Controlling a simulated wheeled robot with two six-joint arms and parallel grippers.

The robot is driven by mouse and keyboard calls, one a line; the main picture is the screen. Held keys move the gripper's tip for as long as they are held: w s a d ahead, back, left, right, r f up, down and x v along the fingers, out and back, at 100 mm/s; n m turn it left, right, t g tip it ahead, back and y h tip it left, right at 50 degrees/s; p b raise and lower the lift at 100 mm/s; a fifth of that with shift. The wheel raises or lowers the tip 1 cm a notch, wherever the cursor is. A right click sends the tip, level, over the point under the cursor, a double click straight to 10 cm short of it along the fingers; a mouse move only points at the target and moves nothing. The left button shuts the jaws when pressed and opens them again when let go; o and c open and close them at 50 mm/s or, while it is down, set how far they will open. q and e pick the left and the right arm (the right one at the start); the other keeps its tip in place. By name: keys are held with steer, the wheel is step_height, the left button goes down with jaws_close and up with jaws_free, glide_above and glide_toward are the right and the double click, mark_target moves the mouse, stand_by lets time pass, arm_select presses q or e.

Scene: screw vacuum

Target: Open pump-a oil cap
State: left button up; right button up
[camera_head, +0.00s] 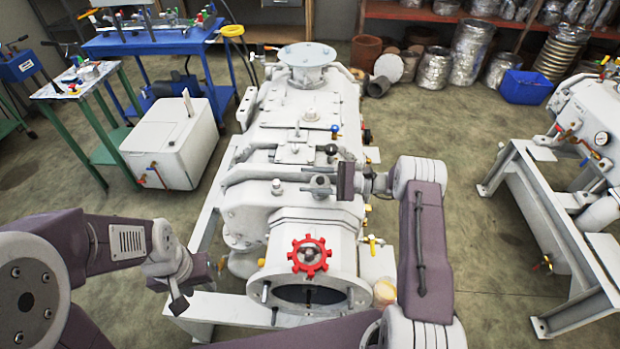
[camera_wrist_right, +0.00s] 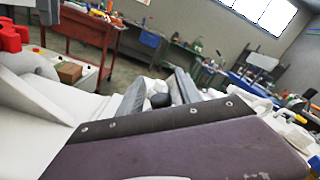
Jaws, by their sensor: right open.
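Pump-a, the large white pump (camera_head: 305,110), stands in the middle of the head view. My right gripper (camera_head: 322,186) reaches in from the right over its top, behind the red handwheel (camera_head: 310,256). In the right wrist view its two grey fingers (camera_wrist_right: 160,92) are apart, with a small dark round knob or cap (camera_wrist_right: 160,100) showing between them. I cannot tell whether they touch it, nor surely that it is the oil cap. A black ball knob (camera_head: 331,149) stands just behind this gripper. My left gripper (camera_head: 178,302) hangs low at the pump's left; its opening is unclear.
A second white pump on a frame (camera_head: 590,115) stands at the right. A white box (camera_head: 172,142) and a blue workbench (camera_head: 150,42) are at the left. Yellow-handled valves (camera_head: 372,241) line the pump's right side. The floor between the pumps is clear.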

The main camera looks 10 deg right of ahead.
jaws_close()
steer(key=n, duration=0.1)
steer(key=s+n+b, duration=0.1)
steer(key=n, duration=0.1)
steer(key=s+n+b, duration=0.1)
steer(key=shift+a+f, duration=0.1)
steer(key=shift+a, duration=0.2)
steer(key=shift+s+a+f+n+b, duration=0.1)
steer(key=shift+s+n+b, duration=0.25)
steer(key=shift+n+b, duration=0.55)
steer(key=shift+s+a+f+n+b, duration=0.1)
steer(key=shift+s+n+b, duration=0.25)
steer(key=shift+n+b, duration=0.55)
steer(key=shift+s+a+f+n+b, duration=0.1)
steer(key=shift+s+n+b, duration=0.25)
steer(key=shift+n+b, duration=0.55)
steer(key=shift+n, duration=0.3)
jaws_free()
